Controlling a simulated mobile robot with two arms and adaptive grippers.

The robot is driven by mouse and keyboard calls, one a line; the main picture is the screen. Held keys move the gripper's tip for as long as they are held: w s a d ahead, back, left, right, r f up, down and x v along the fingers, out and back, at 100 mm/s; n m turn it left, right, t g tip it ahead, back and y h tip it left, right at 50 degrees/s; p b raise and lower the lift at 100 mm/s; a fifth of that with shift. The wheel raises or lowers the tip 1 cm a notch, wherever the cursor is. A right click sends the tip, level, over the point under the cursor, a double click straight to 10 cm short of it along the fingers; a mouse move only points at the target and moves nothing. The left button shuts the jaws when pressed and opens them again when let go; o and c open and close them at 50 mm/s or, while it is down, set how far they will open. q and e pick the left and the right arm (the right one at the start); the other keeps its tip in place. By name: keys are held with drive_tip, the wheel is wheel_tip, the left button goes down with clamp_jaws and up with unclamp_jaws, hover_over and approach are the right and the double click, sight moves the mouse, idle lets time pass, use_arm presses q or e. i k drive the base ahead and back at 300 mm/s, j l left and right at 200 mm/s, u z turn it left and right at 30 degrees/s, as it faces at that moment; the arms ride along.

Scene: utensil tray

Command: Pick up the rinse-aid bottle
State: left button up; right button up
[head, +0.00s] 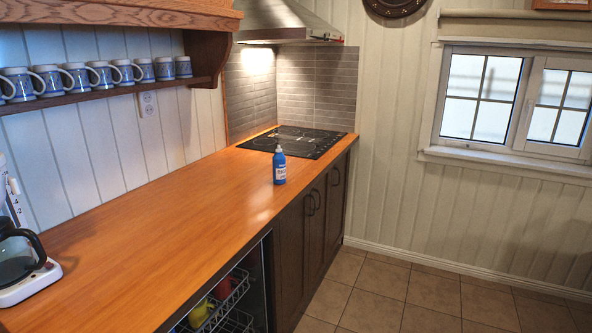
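The rinse-aid bottle (279,168) is small and blue with a pale cap and a white label. It stands upright on the orange wooden countertop (165,225), close to the front edge and just on the near side of the black cooktop. Nothing touches it. Neither of my grippers shows in the head view.
A coffee maker (22,262) stands at the near left of the counter. Below the counter, an open dishwasher rack (238,290) holds a yellow and a red item. The cooktop (293,141) lies behind the bottle. Mugs (88,76) line a wall shelf. The tiled floor at right is clear.

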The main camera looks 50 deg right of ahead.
sight(279, 158)
drive_tip(key=z, duration=2.5)
drive_tip(key=k+l+z, duration=0.1)
drive_tip(key=z, duration=0.35)
drive_tip(key=l+z, duration=0.3)
drive_tip(key=z, duration=0.15)
drive_tip(key=l+z, duration=0.25)
drive_tip(key=z, duration=0.2)
drive_tip(key=l+z, duration=0.25)
drive_tip(key=z, duration=0.2)
drive_tip(key=i+l+u, duration=0.75)
drive_tip(key=i+l, duration=0.2)
drive_tip(key=i+j+u, duration=0.15)
drive_tip(key=i+u, duration=0.6)
drive_tip(key=i, duration=0.25)
drive_tip(key=i+l+u, duration=0.15)
drive_tip(key=i+u, duration=1.05)
drive_tip(key=u, duration=0.15)
drive_tip(key=i+l+u, duration=0.3)
drive_tip(key=u, duration=0.15)
drive_tip(key=i+l+u, duration=0.45)
drive_tip(key=k+j, duration=0.05)
drive_tip(key=k, duration=0.05)
